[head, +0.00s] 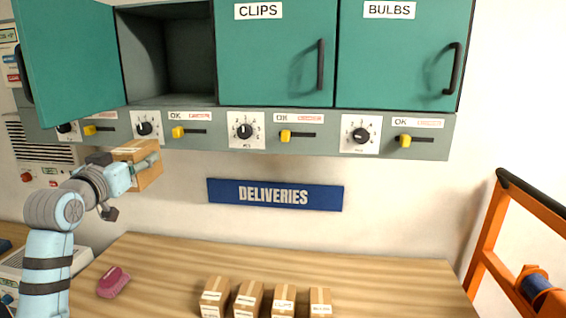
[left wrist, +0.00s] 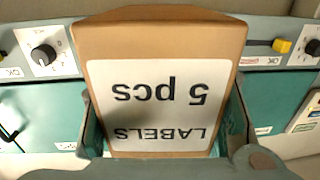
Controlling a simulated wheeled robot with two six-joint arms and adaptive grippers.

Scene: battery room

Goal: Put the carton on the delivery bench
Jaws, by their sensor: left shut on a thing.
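The carton (head: 147,176) is a brown box in the head view, held up in front of the control strip at the left. In the left wrist view the carton (left wrist: 160,40) fills the middle, and its white label reads "LABELS 5 pcs" upside down. My left gripper (head: 146,164) is shut on it, with a finger at each side of the box. The delivery bench (head: 390,270) is the wooden top below the blue "DELIVERIES" sign (head: 275,195). The carton is above the bench's left part, clear of its surface. My right gripper is not in view.
Several small cartons (head: 248,298) stand in a row at the bench's front middle. A dark pink object (head: 113,282) lies at its left. An open teal door (head: 70,55) hangs above my left arm. An orange frame (head: 490,235) stands at the right. The bench's back and right are clear.

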